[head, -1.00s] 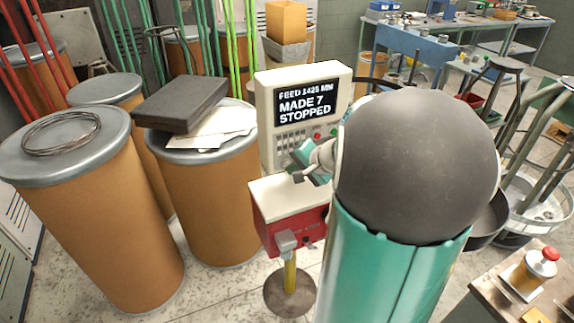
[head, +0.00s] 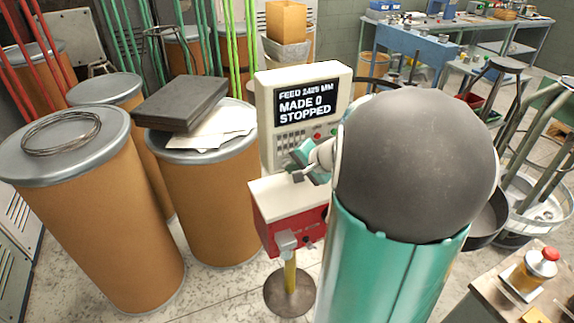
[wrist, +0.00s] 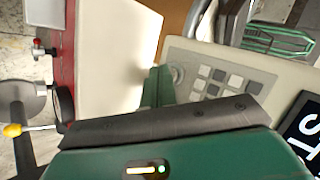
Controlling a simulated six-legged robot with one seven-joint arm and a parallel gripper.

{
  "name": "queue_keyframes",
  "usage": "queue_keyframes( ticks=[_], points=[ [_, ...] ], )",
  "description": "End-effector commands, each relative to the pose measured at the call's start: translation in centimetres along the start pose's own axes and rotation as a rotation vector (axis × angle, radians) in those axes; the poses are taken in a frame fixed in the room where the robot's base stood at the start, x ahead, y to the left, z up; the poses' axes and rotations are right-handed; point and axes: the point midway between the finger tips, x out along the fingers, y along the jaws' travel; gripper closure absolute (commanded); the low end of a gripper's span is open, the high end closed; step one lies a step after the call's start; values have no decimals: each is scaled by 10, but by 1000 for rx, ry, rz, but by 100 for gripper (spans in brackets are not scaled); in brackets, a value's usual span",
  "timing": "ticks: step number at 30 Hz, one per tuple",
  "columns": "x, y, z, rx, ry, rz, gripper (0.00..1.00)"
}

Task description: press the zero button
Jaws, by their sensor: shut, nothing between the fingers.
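The cream control panel (head: 265,115) stands upright in the head view, its black screen (head: 306,101) reading "MADE 0" and "STOPPED". Its grey keypad (wrist: 220,80) shows in the wrist view. My gripper (head: 296,157) is at the lower part of the panel front, partly hidden by my arm. In the wrist view my green gripper fingers (wrist: 160,85) are together and empty, their tips at the panel beside a round grey part. I cannot tell whether they touch it. No label for the zero button is readable, so I cannot tell which button it is.
A red box with a pale top (head: 290,195) stands below the panel on a yellow post. Brown drums (head: 212,200) stand to the left, one bearing a dark grey case (head: 180,103). Red (head: 318,136) and green buttons sit right of the keypad.

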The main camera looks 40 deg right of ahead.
Motion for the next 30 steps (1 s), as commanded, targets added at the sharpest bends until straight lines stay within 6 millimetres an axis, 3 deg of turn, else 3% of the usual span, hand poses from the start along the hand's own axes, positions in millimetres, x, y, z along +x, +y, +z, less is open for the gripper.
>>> queue_keyframes(
  ticks=[17, 30],
  points=[
    [-9, 6, 7, 1, 0, 0, 100],
    [-36, 26, 26, 1, 1, 0, 100]
  ],
)
